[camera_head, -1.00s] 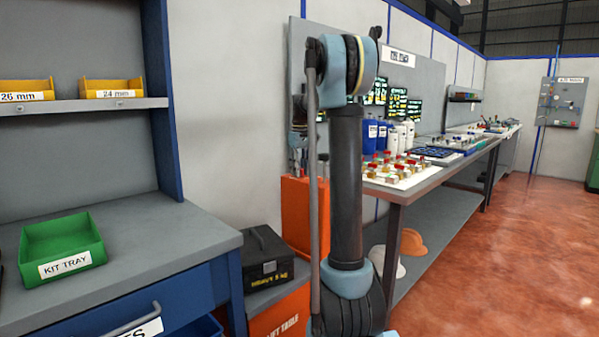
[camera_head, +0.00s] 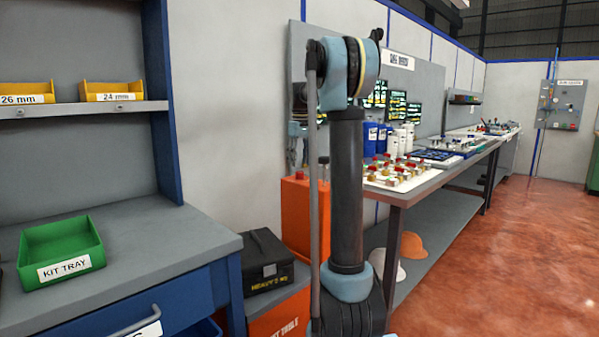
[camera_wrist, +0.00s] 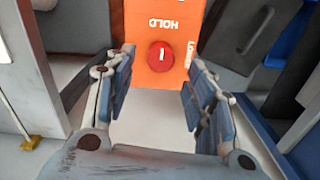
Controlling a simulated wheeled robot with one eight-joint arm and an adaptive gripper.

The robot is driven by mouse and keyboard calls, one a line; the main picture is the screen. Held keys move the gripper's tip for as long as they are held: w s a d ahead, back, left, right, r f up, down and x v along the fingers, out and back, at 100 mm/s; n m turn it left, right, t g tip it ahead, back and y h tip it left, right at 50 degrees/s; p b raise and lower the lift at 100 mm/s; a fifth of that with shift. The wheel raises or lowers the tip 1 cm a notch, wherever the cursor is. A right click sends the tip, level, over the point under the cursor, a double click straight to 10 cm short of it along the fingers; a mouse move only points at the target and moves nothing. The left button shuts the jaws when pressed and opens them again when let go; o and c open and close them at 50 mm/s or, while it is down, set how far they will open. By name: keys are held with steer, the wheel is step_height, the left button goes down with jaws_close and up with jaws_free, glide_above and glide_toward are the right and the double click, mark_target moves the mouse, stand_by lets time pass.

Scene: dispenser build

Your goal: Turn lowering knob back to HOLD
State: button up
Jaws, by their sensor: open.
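The lowering knob (camera_wrist: 160,56) is a round red knob with a short white mark, on an orange panel (camera_wrist: 140,20) in the wrist view. The mark runs roughly up and down in that picture, in line with the upside-down word HOLD above the knob. The word LOWER stands sideways at the right. My gripper (camera_wrist: 162,65) is open, with one blue-grey finger to the left of the knob and one to the right. I see gaps between knob and fingers. In the head view, the orange housing (camera_head: 294,212) with a red knob on top (camera_head: 300,175) stands partly behind my arm.
A black case (camera_head: 264,268) sits on the lift table (camera_head: 279,318) beside the housing. A green kit tray (camera_head: 66,268) rests on the left bench. A long workbench (camera_head: 430,185) with bottles and small parts runs along the right wall. The red floor at right is clear.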

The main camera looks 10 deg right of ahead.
mark_target(300, 172)
step_height(300, 172, up, 7)
steer(key=shift+f, duration=0.15)
stand_by(0.4)
